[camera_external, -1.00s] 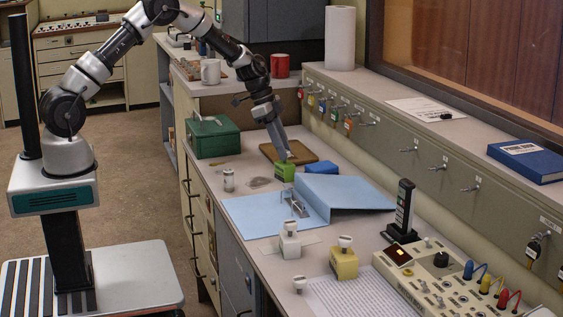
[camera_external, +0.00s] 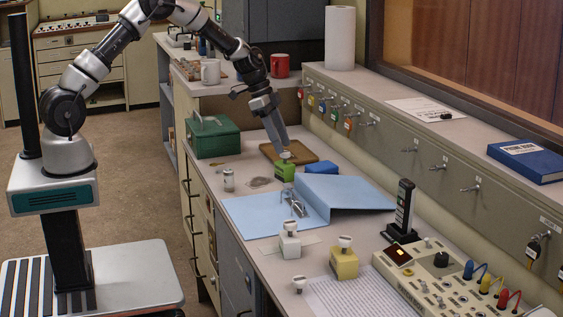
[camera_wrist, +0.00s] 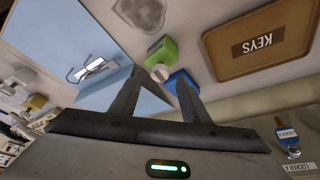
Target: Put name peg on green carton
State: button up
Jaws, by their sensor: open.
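The green carton (camera_external: 285,173) stands on the desk behind the blue folder, and it also shows in the wrist view (camera_wrist: 167,52). A pale peg with a round head (camera_external: 286,156) stands upright on top of it; its head shows in the wrist view (camera_wrist: 160,73). My gripper (camera_external: 281,149) is just above the peg, with its fingers apart and nothing held. In the wrist view, the fingertips (camera_wrist: 160,76) lie on either side of the peg head. I cannot read any name on the peg.
A blue carton (camera_external: 322,167) stands close to the right of the green one. A brown KEYS tray (camera_wrist: 258,46) lies behind. The open blue folder (camera_external: 345,192) is in front. A white carton (camera_external: 290,247) and a yellow carton (camera_external: 344,264), both with pegs, stand nearer.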

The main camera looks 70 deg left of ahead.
jog(key=v, duration=1)
jog(key=s+d+r+n+y, duration=0.1)
jog(key=s+d+r, duration=0.3)
jog(key=s+r, duration=0.3)
jog(key=s+d+r+n, duration=0.2)
jog(key=s+d+r, duration=0.2)
jog(key=s+r, duration=0.2)
jog(key=s+d+n+t+y, duration=0.1)
jog(key=s+n, duration=0.1)
jog(key=s, duration=0.8)
jog(key=s+d+r+n+t, duration=0.1)
jog(key=s+d+n, duration=0.1)
jog(key=s, duration=0.8)
jog(key=shift+s+r+n+y+p, duration=0.35)
jog(key=shift+s+n+y, duration=0.05)
